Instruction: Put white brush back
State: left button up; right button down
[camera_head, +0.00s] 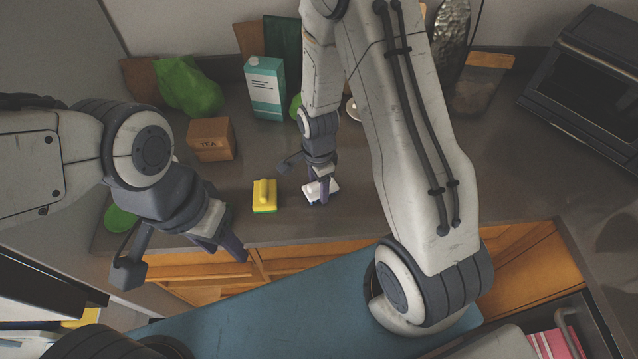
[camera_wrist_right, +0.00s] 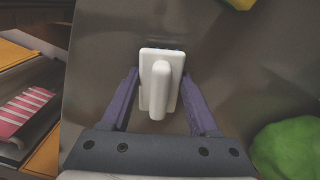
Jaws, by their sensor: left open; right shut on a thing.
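My right gripper (camera_head: 323,190) is shut on the white brush, low over the counter; whether the brush touches the counter is hard to tell. My left gripper (camera_head: 222,250) is open and empty, in front of the counter edge at the left.
A tea box (camera_head: 211,139), a teal and white carton (camera_head: 265,88) and a green bag (camera_head: 188,86) stand at the back left. A dark oven (camera_head: 585,80) stands at the right. The grey counter (camera_head: 530,160) is clear between my right arm and the oven.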

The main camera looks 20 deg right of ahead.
jog(key=shift+f, duration=0.15)
jog(key=shift+c, duration=0.7)
grip_release()
